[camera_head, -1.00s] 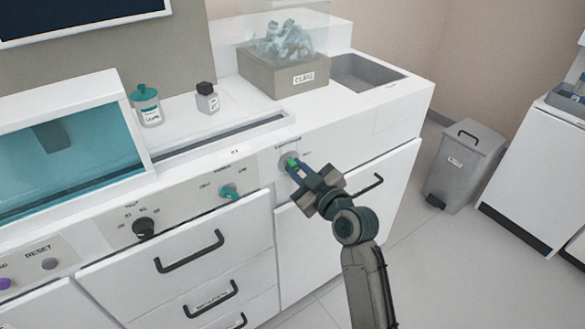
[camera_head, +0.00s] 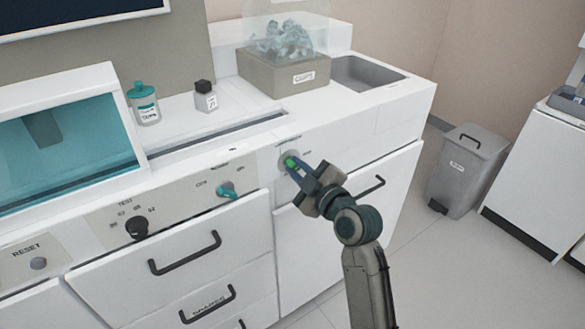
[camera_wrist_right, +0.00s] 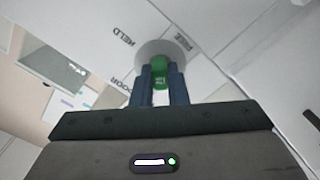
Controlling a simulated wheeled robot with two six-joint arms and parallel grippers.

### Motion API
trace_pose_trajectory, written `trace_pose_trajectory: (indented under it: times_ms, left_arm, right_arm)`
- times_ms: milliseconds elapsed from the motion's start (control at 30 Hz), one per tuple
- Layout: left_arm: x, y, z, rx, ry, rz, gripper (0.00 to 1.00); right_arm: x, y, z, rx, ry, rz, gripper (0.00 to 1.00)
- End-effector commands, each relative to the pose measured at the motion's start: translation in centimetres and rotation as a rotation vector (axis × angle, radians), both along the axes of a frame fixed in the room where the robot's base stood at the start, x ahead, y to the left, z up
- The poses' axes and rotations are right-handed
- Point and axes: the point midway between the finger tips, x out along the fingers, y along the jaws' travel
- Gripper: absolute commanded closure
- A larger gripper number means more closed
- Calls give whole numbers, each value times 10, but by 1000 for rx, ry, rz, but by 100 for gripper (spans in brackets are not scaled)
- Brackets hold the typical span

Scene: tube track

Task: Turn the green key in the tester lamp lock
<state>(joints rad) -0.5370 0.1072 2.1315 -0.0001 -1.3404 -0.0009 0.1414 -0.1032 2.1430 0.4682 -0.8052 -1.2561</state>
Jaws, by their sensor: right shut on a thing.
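The green key (camera_head: 291,162) sits at a round grey lock plate (camera_head: 283,158) on the white front panel, right of the teal knob. My right gripper (camera_head: 296,168) is shut on the key, its blue fingers on either side of it. In the right wrist view the green key (camera_wrist_right: 159,72) shows between the fingertips, in front of the lock plate (camera_wrist_right: 178,48). Labels that seem to read HELD, FREE and DOOR are printed around the plate, seen upside down. The key's exact angle is hard to tell. My left gripper is out of view.
A teal knob (camera_head: 227,190) and a black dial (camera_head: 137,228) are on the panel to the left. Drawer handles (camera_head: 186,252) stick out below. A teal-capped jar (camera_head: 144,103) and a black-capped bottle (camera_head: 205,96) stand on the counter. A grey bin (camera_head: 466,170) stands right.

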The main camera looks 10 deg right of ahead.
Motion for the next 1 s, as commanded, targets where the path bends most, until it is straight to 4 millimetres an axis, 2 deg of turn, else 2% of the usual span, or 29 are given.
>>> trace_pose_trajectory:
  times_ms: [400,733,1000]
  left_arm:
    - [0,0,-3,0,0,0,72]
    - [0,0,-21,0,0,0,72]
    - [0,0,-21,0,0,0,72]
  right_arm:
    - [0,0,-1,-36,-11,1,100]
    - [0,0,-2,-252,-90,1,100]
    - [0,0,-1,-288,-101,1,100]
